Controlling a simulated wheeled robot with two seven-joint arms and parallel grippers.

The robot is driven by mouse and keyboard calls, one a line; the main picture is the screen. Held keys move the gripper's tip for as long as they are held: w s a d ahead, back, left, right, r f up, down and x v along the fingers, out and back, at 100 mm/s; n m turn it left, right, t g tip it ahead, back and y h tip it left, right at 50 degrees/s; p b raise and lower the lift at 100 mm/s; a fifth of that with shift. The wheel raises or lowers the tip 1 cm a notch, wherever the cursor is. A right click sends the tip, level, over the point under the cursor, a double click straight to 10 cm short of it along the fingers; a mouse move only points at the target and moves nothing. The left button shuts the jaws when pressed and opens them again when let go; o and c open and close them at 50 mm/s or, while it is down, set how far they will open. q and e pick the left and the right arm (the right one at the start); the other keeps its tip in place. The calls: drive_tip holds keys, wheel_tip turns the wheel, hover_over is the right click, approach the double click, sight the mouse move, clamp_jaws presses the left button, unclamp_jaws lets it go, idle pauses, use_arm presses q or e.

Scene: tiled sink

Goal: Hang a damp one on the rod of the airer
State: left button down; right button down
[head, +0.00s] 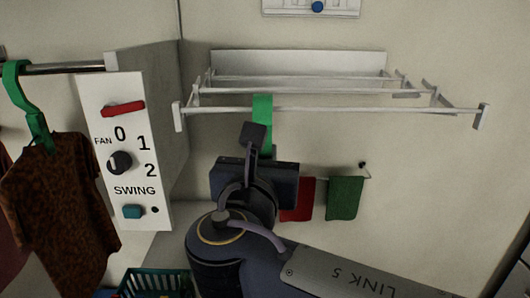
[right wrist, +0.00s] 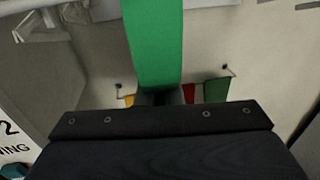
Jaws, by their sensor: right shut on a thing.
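The wall airer has several white rods; its front rod (head: 350,110) runs across the upper middle of the head view. My right gripper (head: 255,150) is just below this rod, shut on a flat green cloth strip (head: 262,105). The strip reaches up past the front rod and covers a short piece of it; I cannot tell whether it is draped over the rod or in front of it. In the right wrist view the green strip (right wrist: 153,40) rises from between the jaws to the top edge. My left gripper is not in view.
A red cloth (head: 299,200) and a dark green cloth (head: 344,198) hang on the wall below. A white control panel (head: 130,150) stands at left, beside a brown shirt (head: 65,195) on a green hanger (head: 38,130). A green basket (head: 155,283) is at the bottom.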

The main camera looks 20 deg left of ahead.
drive_tip(key=shift+f, duration=0.15)
drive_tip(key=c, duration=1.5)
unclamp_jaws()
drive_tip(key=shift+s, duration=0.15)
